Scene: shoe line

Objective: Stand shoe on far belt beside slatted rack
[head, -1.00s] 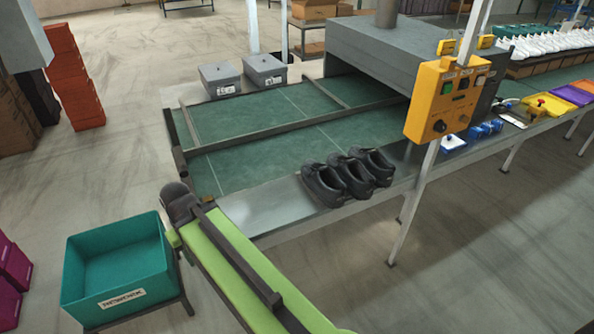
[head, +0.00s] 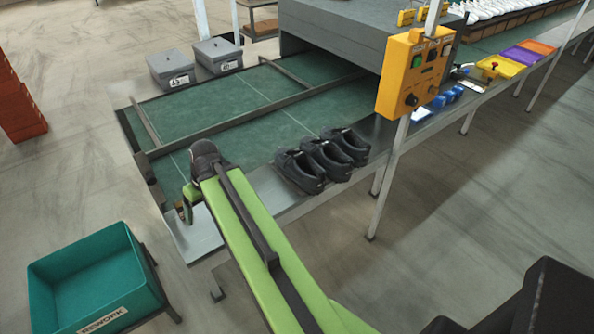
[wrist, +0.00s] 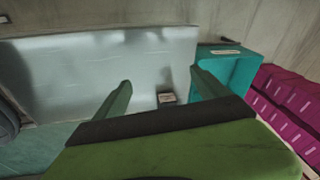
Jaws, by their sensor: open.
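Three black shoes (head: 322,162) stand side by side on the metal ledge (head: 265,195) along the near edge of the green belt. A dark rail splits this belt into a near lane (head: 225,153) and a far lane (head: 200,112). My gripper (head: 189,207) hangs over the ledge's left end, left of the shoes and apart from them. A dark rounded shape at the left edge there cannot be made out. I cannot clearly identify a slatted rack.
A teal rework bin (head: 95,275) stands at lower left. Two grey lidded boxes (head: 195,62) sit beyond the belt. A yellow control box (head: 412,75) on a post and a grey tunnel (head: 335,40) stand at right. White shoes (head: 490,8) line the back right. Magenta crates (wrist: 285,100) show in the wrist view.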

